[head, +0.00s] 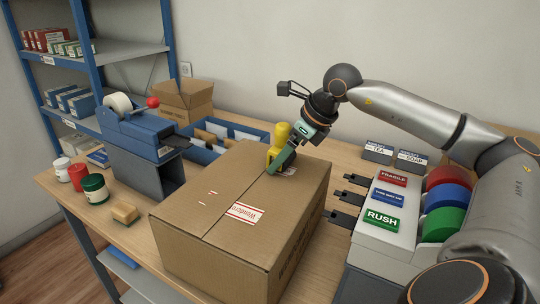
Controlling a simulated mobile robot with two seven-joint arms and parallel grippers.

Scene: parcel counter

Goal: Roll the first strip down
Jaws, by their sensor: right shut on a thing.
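A large closed cardboard box (190,225) stands on the counter. A white strip with red edges and red lettering (243,212) lies across the seam of its top. My right gripper (277,165) is shut on a yellow-handled tool (281,134), which looks like a roller. It holds the tool low over the far right part of the box top, apart from the lettered strip. A pale patch (291,170) shows on the box beside the gripper. The tool's lower end is mostly hidden, so contact with the box cannot be told. My left gripper is not in view.
A label dispenser (361,235) with red, blue and green rolls stands at right. A blue tape dispenser (142,128), an open carton (182,103) and a blue tray (197,154) stand behind at left. Jars (94,188) and a sponge-like block (124,213) sit at the left edge.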

